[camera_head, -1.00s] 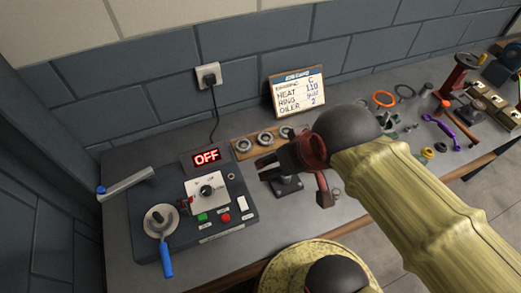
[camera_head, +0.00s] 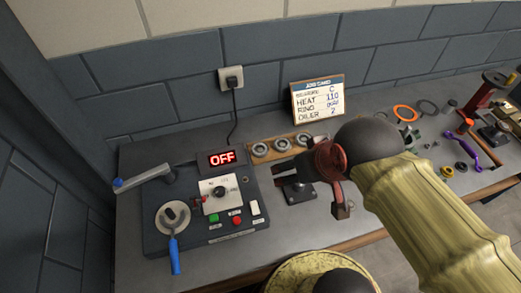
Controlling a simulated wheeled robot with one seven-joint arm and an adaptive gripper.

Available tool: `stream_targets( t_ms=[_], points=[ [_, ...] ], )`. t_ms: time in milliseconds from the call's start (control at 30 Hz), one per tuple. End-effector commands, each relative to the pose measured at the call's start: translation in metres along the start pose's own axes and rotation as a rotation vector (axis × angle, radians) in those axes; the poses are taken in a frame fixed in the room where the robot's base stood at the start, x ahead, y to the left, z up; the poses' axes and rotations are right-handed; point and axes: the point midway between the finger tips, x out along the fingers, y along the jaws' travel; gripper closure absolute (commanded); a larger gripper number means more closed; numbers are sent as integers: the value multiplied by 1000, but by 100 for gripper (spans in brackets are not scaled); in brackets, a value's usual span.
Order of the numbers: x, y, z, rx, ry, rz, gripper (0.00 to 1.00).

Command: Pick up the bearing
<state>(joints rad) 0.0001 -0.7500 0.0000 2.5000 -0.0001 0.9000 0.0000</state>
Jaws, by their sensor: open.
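Three grey ring-shaped bearings sit in a row on a wooden board at the back of the bench: the left bearing (camera_head: 260,150), the middle bearing (camera_head: 282,145) and the right bearing (camera_head: 303,139). The wooden board (camera_head: 271,155) shows between them. My gripper (camera_head: 280,173) is open, in front of the middle of the row in the picture, with its fingers pointing left. I see nothing between the fingers. Its height above the bench is hard to tell. The job card (camera_head: 317,98) behind reads "C", "HEAT 110", a ring line that is hard to read, and "OILER 2".
A dark block (camera_head: 299,193) is under my gripper. Rings and tools, including an orange ring (camera_head: 405,113), lie right.

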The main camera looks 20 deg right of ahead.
Motion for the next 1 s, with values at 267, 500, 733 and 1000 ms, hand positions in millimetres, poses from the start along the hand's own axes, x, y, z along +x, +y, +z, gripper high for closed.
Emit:
stream_targets(
  t_ms=[267, 500, 733, 1000],
  points=[
    [0, 0, 0, 0, 0, 0, 28],
    [5, 0, -20, 48, -30, 1, 25],
    [40, 0, -86, 230, -130, 15, 25],
    [122, -1, -149, 466, -251, 60, 25]
  ],
)
